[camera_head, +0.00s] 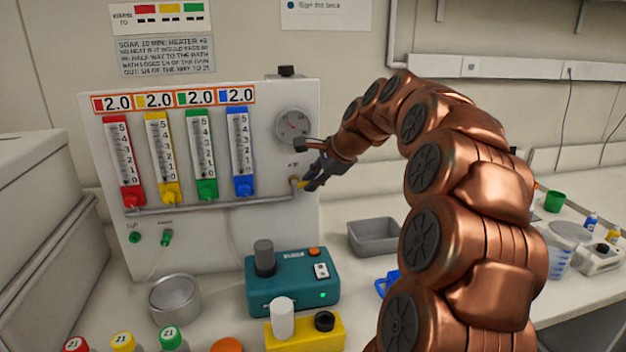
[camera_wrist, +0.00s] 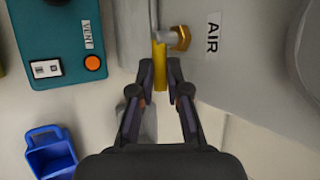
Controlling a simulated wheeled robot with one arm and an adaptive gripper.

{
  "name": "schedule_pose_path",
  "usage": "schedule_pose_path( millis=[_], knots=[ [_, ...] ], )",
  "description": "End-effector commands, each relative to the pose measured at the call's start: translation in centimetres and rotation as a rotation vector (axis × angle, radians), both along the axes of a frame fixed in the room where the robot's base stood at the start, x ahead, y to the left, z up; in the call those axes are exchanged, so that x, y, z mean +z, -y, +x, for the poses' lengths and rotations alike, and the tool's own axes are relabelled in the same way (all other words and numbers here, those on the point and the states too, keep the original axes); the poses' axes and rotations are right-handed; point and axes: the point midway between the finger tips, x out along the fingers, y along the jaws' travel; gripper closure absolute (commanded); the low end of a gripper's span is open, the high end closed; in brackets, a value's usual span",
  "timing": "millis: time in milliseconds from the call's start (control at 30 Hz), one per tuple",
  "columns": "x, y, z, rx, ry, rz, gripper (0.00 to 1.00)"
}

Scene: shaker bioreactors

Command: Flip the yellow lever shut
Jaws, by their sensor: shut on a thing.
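The yellow lever (camera_wrist: 160,68) sits on a valve with a brass nut (camera_wrist: 180,38), beside the "AIR" label (camera_wrist: 213,35) on the white panel. In the wrist view my gripper (camera_wrist: 160,78) has a fingertip on each side of the lever and is shut on it. The lever points from the valve toward my gripper. In the head view my gripper (camera_head: 313,182) is at the right end of the grey pipe (camera_head: 215,206), at the panel's lower right, and only a little of the yellow lever (camera_head: 303,184) shows.
The panel (camera_head: 270,235) carries a round gauge (camera_head: 293,126) and red, yellow, green and blue flow tubes. A teal device (camera_head: 290,287), a grey bin (camera_head: 375,237) and a metal bowl (camera_head: 174,298) stand on the bench below. A blue tray (camera_wrist: 50,153) shows in the wrist view.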

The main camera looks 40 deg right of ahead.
Motion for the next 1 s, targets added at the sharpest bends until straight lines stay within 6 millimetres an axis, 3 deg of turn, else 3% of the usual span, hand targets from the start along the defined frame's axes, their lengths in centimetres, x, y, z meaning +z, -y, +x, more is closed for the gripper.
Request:
schedule_pose_path(
  millis=[433, 467, 533, 1000],
  knots=[
    [0.03, 0.01, 0.01, -0.001, -0.004, -0.010, 1.00],
    [0.03, 0.01, 0.01, -0.001, -0.004, -0.010, 0.83],
    [0.03, 0.00, 0.00, -0.001, -0.004, -0.010, 0.75],
    [1.01, 0.23, -0.68, -0.001, -0.001, -0.010, 0.74]
  ],
)
